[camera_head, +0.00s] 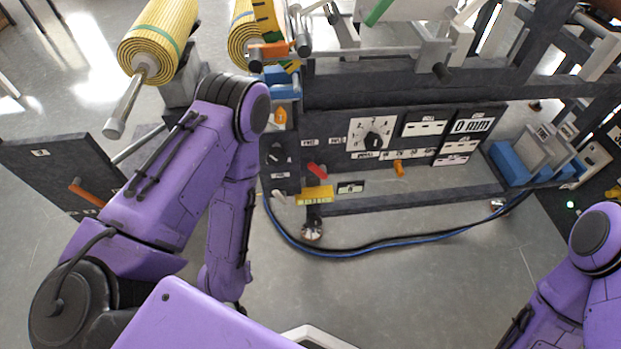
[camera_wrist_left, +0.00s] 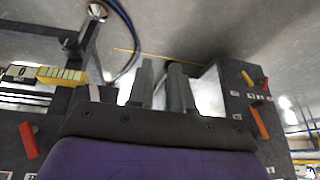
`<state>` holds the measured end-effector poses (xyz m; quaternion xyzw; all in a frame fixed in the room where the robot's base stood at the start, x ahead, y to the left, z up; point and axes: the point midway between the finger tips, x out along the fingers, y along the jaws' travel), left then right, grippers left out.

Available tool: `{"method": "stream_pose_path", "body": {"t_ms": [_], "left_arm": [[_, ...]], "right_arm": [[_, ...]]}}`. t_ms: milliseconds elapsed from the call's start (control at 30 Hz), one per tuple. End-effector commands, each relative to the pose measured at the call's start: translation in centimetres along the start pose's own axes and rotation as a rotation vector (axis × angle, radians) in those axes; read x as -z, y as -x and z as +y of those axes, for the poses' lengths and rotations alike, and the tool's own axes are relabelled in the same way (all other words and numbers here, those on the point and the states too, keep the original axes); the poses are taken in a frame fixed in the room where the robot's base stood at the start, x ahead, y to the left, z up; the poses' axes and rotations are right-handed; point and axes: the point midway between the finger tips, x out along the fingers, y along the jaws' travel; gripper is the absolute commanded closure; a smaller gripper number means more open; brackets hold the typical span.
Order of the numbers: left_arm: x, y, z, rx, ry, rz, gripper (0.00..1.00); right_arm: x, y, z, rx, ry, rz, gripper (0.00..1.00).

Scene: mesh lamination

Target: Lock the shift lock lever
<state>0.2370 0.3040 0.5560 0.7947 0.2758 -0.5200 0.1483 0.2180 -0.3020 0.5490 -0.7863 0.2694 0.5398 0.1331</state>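No readable label shows which handle is the shift lock lever. An orange lever (camera_head: 85,192) is on the dark panel (camera_head: 45,165) at the left. A red lever (camera_head: 317,170) and an orange knob (camera_head: 398,167) are on the machine's front. The left wrist view shows a red lever (camera_wrist_left: 28,140) at left and a long orange lever (camera_wrist_left: 260,122) on a dark panel at right. My left gripper (camera_wrist_left: 162,68) points its two fingers at the floor area between them, with a narrow gap and nothing held. It touches no lever. My right gripper is outside both views.
The machine front has a black rotary dial (camera_head: 374,140) and a yellow counter (camera_head: 315,195). A blue and black hose (camera_head: 370,250) loops over the floor. A yellow roll (camera_head: 158,40) on a bar stands at upper left.

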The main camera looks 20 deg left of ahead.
Motion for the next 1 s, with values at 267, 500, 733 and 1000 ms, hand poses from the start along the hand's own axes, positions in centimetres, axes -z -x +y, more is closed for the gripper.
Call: {"method": "stream_pose_path", "body": {"t_ms": [267, 500, 733, 1000], "left_arm": [[3.7, -11.3, 3.9, -0.161, 0.298, 0.134, 1.0], [8.9, -16.2, 8.8, -0.555, 0.614, 0.291, 1.0], [13.4, -15.3, 12.0, -1.163, 0.982, 0.396, 1.0], [14.3, -7.5, 12.3, -1.752, 1.16, 0.223, 1.0]], "right_arm": [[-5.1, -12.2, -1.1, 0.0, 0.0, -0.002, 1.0], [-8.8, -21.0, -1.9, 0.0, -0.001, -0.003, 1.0], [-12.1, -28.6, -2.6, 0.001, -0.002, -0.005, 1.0], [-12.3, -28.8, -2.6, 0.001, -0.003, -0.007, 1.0]]}}
